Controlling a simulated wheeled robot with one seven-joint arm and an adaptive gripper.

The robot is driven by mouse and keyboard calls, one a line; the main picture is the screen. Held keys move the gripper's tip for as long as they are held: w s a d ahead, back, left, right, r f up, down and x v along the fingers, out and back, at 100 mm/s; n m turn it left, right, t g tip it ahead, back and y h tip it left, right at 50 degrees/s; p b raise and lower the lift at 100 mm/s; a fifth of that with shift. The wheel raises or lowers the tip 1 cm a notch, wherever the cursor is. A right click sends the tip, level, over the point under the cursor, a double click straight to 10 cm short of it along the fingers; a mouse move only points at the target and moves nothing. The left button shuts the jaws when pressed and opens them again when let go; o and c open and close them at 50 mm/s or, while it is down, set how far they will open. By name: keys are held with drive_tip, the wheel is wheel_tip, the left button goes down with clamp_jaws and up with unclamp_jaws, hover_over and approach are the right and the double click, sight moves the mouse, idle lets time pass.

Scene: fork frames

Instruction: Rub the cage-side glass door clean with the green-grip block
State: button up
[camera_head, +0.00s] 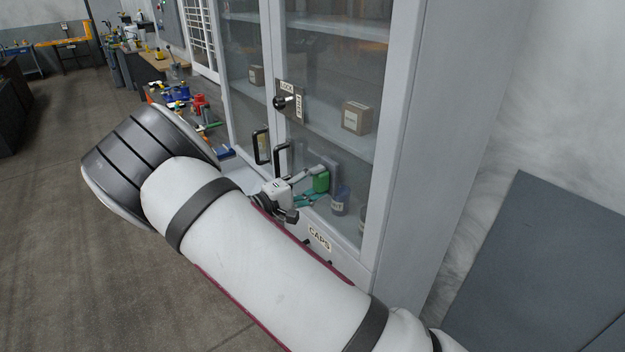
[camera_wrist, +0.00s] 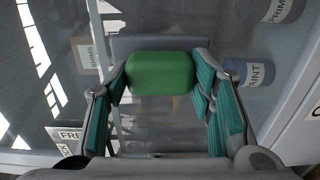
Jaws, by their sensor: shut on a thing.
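My gripper (camera_head: 305,190) is shut on the green grip of the block (camera_head: 321,182). In the wrist view, my gripper's teal-padded fingers (camera_wrist: 160,88) stand on both sides of the green grip (camera_wrist: 160,73), with the block's grey pad (camera_wrist: 160,45) beyond it. The pad faces the lower part of the right glass door (camera_head: 338,75); I cannot tell whether it touches the glass. The left glass door (camera_head: 246,50) is on the side of a white barred frame (camera_head: 198,38). Black handles (camera_head: 262,147) stand where the doors meet. My forearm hides the cabinet's lower left.
A black knob (camera_head: 280,102) and a LOCK/FREE plate stick out on the right door. Labelled boxes (camera_head: 356,118) and a paint can (camera_wrist: 257,72) are behind the glass. A bench with tools (camera_head: 185,98) stands at left. A dark grey panel (camera_head: 550,265) is at right.

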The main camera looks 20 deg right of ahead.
drive_tip(key=shift+s+d, duration=0.35)
drive_tip(key=shift+s, duration=0.5)
drive_tip(key=shift+s+d, duration=0.3)
drive_tip(key=shift+s, duration=0.55)
drive_tip(key=shift+w+a+b, duration=0.25)
drive_tip(key=shift+w+b, duration=0.05)
drive_tip(key=shift+w, duration=0.35)
drive_tip(key=shift+w+a+b, duration=0.3)
drive_tip(key=shift+w, duration=0.3)
drive_tip(key=shift+w+a+b, duration=0.25)
drive_tip(key=shift+w+b, duration=0.05)
drive_tip(key=shift+w, duration=0.35)
drive_tip(key=shift+w+a+f+b, duration=0.1)
drive_tip(key=shift+w+a+b, duration=0.4)
drive_tip(key=shift+w, duration=0.7)
drive_tip(key=shift+w+a+r+b, duration=0.1)
drive_tip(key=shift+w+a+b, duration=0.1)
drive_tip(key=shift+w+b, duration=0.7)
drive_tip(key=shift+w+a+f+b, duration=0.1)
drive_tip(key=shift+w+a+b, duration=0.25)
drive_tip(key=shift+w, duration=1.1)
drive_tip(key=shift+s+a, duration=0.1)
drive_tip(key=shift+v, duration=2.95)
